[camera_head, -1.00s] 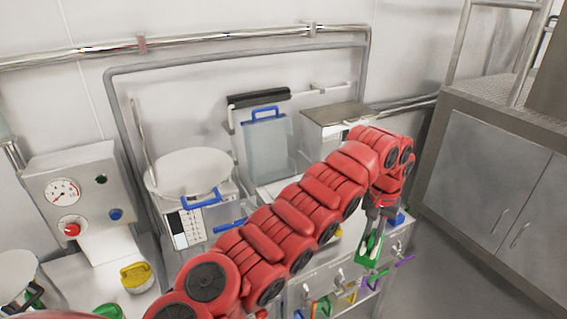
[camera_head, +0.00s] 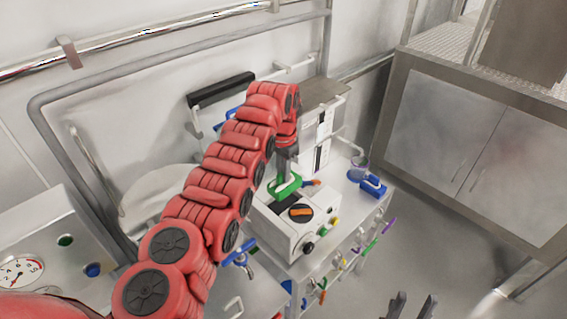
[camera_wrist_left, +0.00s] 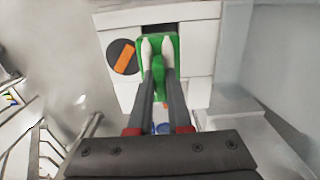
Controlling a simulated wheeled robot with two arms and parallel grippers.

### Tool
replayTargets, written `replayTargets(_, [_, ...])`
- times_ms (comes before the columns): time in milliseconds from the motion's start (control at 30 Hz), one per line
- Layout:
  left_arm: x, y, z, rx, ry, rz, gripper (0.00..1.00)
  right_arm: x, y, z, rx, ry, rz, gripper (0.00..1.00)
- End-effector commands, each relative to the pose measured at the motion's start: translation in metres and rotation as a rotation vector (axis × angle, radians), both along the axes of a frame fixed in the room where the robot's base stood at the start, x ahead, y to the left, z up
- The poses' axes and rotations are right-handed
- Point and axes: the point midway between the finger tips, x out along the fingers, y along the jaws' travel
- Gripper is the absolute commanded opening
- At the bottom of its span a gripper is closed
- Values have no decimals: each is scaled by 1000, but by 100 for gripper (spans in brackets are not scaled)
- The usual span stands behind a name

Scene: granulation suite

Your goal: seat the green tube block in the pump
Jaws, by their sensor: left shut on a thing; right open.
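The green tube block (camera_head: 287,187) is at the top of the white pump box (camera_head: 275,226), behind its orange knob (camera_head: 301,212). My left gripper (camera_head: 286,174) comes down from above and is shut on the block. In the left wrist view the green block (camera_wrist_left: 173,70) is between the light fingertips of my left gripper (camera_wrist_left: 157,46), in front of a dark opening in the white pump (camera_wrist_left: 200,52). I cannot tell how deep the block sits. My right gripper (camera_head: 411,306) is open and empty at the bottom edge, over the floor.
A blue part (camera_head: 370,184) lies on the bench to the right of the pump. Several coloured handles and hooks hang along the bench front. A gauge panel (camera_head: 35,262) stands at the left, and a grey cabinet (camera_head: 450,130) at the right.

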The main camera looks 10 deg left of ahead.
Motion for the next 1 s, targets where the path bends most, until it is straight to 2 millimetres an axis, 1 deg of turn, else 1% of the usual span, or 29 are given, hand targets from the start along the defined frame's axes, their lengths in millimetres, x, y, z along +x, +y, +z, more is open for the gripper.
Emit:
replayTargets(267, [1,0,-10,-1,-3,0,0,0,0,3,0,0,0,47])
replayTargets(567, [0,0,-36,0,-2,0,0,0,0,3,0,0,0,47])
replayTargets(600, [1,0,-43,0,-4,0,0,0,0,-4,0,-1,0,47])
replayTargets(700, [1,0,-52,1,-3,1,0,0,0,-12,0,0,0,47])
replayTargets(900, [1,0,-69,1,-3,1,0,0,0,-26,0,-1,0,47])
replayTargets(1000, [1,0,-74,1,-2,1,0,0,0,-30,0,0,0,47])
